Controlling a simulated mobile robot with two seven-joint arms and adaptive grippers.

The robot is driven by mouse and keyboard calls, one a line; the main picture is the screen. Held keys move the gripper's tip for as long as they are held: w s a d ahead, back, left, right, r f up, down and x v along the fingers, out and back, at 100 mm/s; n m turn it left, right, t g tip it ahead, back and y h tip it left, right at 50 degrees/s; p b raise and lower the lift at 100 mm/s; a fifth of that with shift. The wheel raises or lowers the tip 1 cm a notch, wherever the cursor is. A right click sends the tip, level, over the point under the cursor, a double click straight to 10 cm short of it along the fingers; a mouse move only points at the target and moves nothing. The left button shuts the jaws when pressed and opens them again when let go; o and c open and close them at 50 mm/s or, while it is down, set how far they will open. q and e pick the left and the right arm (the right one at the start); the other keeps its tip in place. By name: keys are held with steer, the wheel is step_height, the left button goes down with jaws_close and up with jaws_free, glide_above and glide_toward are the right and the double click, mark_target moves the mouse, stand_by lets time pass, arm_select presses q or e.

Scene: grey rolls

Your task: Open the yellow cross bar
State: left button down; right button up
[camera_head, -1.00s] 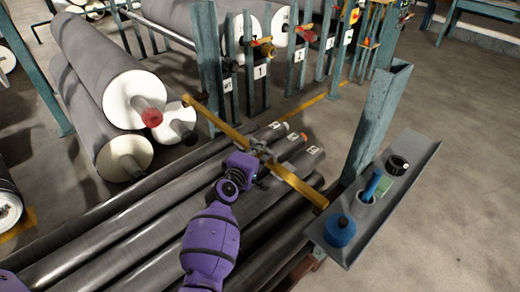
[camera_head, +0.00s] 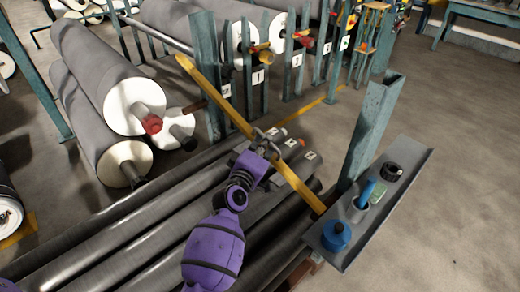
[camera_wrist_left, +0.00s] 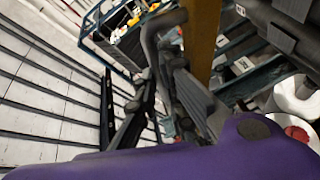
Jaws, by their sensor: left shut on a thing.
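The yellow cross bar (camera_head: 215,95) runs slanting from the upper left down to the right in the head view. Its lower right end is beside the grey tray, near the teal post. Its upper left end stands free, beside another teal post. My left gripper (camera_head: 266,140), on the purple arm, is shut on the bar around its middle. In the left wrist view the bar (camera_wrist_left: 200,40) rises between the dark fingers of the gripper (camera_wrist_left: 178,75). My right gripper is in neither view.
Long grey rolls (camera_head: 130,220) lie below the bar. Big white-ended rolls (camera_head: 134,106) are stacked at the left. A grey tray (camera_head: 408,180) holds a blue container (camera_head: 336,236) and other small items. Numbered teal posts stand behind. The floor at the right is clear.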

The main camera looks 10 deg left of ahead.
arm_select(q)
steer(key=s+d+r+m+t+h+p, duration=0.1)
steer(key=s+d+r+m, duration=0.2)
steer(key=d+r, duration=0.25)
steer(key=s+d+r+m+t+p, duration=0.2)
steer(key=s+d+r+m, duration=0.15)
steer(key=r, duration=0.25)
steer(key=s+d+m+h, duration=0.2)
steer(key=s+d+m, duration=0.2)
steer(key=d, duration=0.2)
steer(key=s+d+r+m+h, duration=0.1)
steer(key=s+d+m+h, duration=0.1)
steer(key=s+d+m, duration=0.2)
steer(key=shift+s+d+r+m+t, duration=0.3)
steer(key=shift+d+m, duration=0.35)
steer(key=shift+d, duration=1.05)
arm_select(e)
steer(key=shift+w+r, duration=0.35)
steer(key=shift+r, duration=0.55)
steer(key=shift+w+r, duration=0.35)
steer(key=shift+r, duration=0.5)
arm_select(q)
steer(key=shift+w, duration=0.1)
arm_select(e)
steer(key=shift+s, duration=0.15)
